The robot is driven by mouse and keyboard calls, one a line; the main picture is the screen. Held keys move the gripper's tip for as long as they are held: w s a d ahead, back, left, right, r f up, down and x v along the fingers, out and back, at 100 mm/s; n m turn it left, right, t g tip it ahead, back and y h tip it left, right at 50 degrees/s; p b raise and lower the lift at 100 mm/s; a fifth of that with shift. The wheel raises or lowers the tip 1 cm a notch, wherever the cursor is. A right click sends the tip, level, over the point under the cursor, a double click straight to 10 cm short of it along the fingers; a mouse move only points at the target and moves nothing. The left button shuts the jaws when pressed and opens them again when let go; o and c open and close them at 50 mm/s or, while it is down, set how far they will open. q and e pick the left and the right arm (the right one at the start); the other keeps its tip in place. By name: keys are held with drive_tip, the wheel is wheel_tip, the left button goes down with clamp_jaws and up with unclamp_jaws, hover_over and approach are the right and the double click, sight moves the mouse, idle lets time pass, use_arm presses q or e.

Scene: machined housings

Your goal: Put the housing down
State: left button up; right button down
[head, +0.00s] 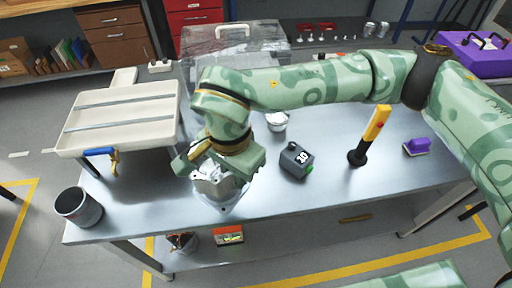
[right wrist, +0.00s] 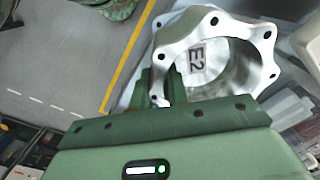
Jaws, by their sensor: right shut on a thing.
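A silver machined housing (head: 220,187) with a scalloped flange is at the front left part of the steel table (head: 330,180). In the right wrist view the housing (right wrist: 264,32) shows a wide bore and a label reading E2. My right gripper (head: 215,165) comes from above and is shut on its rim. The housing is low over the table near the front edge; I cannot tell if its base touches. My left gripper is not in view.
A second silver part (head: 277,121) stands behind. A beige tray (head: 120,135) and a dark cup (head: 78,207) are left.

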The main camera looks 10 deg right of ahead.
drive_tip(key=w, duration=0.1)
drive_tip(key=w+d+f, duration=0.1)
drive_tip(key=w, duration=0.1)
drive_tip(key=w+f, duration=0.1)
drive_tip(key=shift+w+d, duration=0.2)
drive_tip(key=shift+w, duration=0.15)
drive_tip(key=w+f, duration=0.2)
drive_tip(key=f, duration=0.1)
drive_tip(key=w+d+f+b, duration=0.1)
drive_tip(key=w+f, duration=0.1)
drive_tip(key=shift+f, duration=0.15)
drive_tip(key=shift+w+f, duration=0.15)
drive_tip(key=shift+f, duration=0.75)
drive_tip(key=shift+w+f, duration=0.1)
drive_tip(key=shift+f, duration=0.75)
drive_tip(key=shift+d+f, duration=0.1)
drive_tip(key=c, duration=1.3)
unclamp_jaws()
drive_tip(key=shift+f, duration=0.1)
drive_tip(key=shift+c, duration=0.2)
drive_tip(key=shift+s, duration=0.1)
